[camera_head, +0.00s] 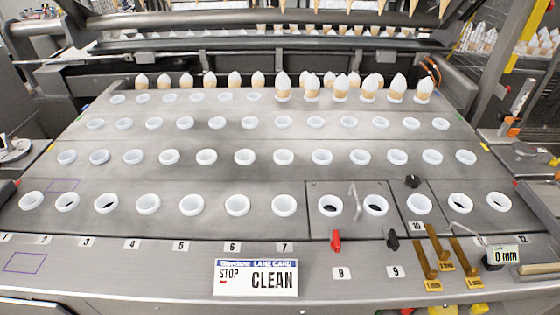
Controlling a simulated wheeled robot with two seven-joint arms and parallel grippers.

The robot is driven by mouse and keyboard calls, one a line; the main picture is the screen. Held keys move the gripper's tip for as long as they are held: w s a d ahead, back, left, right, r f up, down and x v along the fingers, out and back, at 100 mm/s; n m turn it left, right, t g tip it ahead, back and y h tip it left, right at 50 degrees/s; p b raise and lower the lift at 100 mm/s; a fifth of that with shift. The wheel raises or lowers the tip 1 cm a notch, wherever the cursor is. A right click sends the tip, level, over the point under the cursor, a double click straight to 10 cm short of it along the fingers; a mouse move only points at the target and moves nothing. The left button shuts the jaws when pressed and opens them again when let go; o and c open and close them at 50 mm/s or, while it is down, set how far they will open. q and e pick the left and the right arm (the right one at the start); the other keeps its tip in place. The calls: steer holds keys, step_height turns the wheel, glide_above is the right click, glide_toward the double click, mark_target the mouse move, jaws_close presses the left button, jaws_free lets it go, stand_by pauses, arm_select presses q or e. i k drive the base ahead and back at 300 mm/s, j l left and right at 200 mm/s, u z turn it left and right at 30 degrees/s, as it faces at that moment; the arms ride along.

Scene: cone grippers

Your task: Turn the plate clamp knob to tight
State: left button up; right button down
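Three knobs show, and I cannot tell by label which is the plate clamp knob. A black knob (412,181) sits on the metal deck behind the cup marked 10. A red knob (335,240) is on the front edge above label 8, its lever pointing roughly up and down. Another black knob (392,240) is on the front edge above label 9. A separate plate (319,191) with two white cups and an upright grey handle (354,203) lies behind the red knob. No tight or loose marking is readable. Neither of my grippers is in view.
Rows of white cups (237,205) cover the deck, with several wrapped cones (340,87) in the back row. A sign reading STOP CLEAN (257,277) stands in front. Brass-coloured gauges (423,259) and a 0 mm display (504,255) are at the front right. The front left ledge is mostly clear.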

mark_target(412, 181)
steer(key=k+j, duration=0.25)
steer(key=k, duration=0.25)
steer(key=k+j+z, duration=0.15)
steer(key=k+j, duration=0.15)
steer(key=k, duration=0.15)
